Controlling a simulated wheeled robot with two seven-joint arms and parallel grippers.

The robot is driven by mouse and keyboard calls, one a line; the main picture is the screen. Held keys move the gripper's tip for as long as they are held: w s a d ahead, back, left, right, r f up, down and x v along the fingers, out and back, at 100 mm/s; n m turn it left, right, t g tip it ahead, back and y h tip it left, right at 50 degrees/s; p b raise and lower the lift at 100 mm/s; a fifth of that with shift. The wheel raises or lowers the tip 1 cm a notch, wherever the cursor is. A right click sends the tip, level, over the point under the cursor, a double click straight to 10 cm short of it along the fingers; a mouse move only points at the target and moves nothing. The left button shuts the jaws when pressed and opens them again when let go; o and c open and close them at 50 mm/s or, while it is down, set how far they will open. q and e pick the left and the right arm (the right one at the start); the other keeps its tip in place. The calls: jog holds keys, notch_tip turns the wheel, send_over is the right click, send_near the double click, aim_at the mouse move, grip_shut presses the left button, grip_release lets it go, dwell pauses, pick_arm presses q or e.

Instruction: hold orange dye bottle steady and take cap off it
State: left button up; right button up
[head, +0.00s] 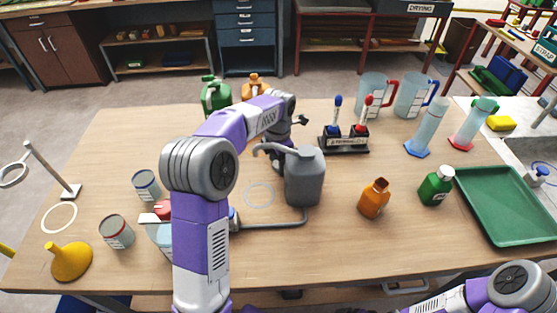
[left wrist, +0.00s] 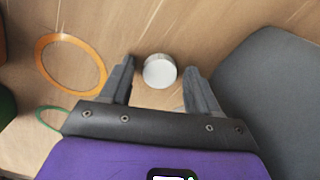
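The orange dye bottle (head: 374,198) stands upright on the table, right of the grey can. Its neck looks bare, with no white cap like the green bottle's. A small round white cap (left wrist: 159,71) shows in the left wrist view, apparently on the table top. My left gripper (left wrist: 156,85) is open above it, one finger on each side with visible gaps. In the head view my left arm reaches behind the grey can, away from the bottle, and largely hides its fingers. My right arm shows at the lower right; its gripper is out of view.
The grey can (head: 305,177) stands close beside my left gripper. A green bottle (head: 436,186) with a white cap and a green tray (head: 505,205) are to the right. A marker rack (head: 344,145) stands behind. An orange ring (left wrist: 71,65) marks the table.

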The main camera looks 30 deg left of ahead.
pick_arm(q)
jog(key=shift+r, duration=0.1)
notch_tip(320, 180, up, 12)
jog(key=p, duration=0.4)
jog(key=shift+r+p, duration=0.15)
jog(key=shift+p, duration=0.2)
jog(key=shift+a, duration=0.1)
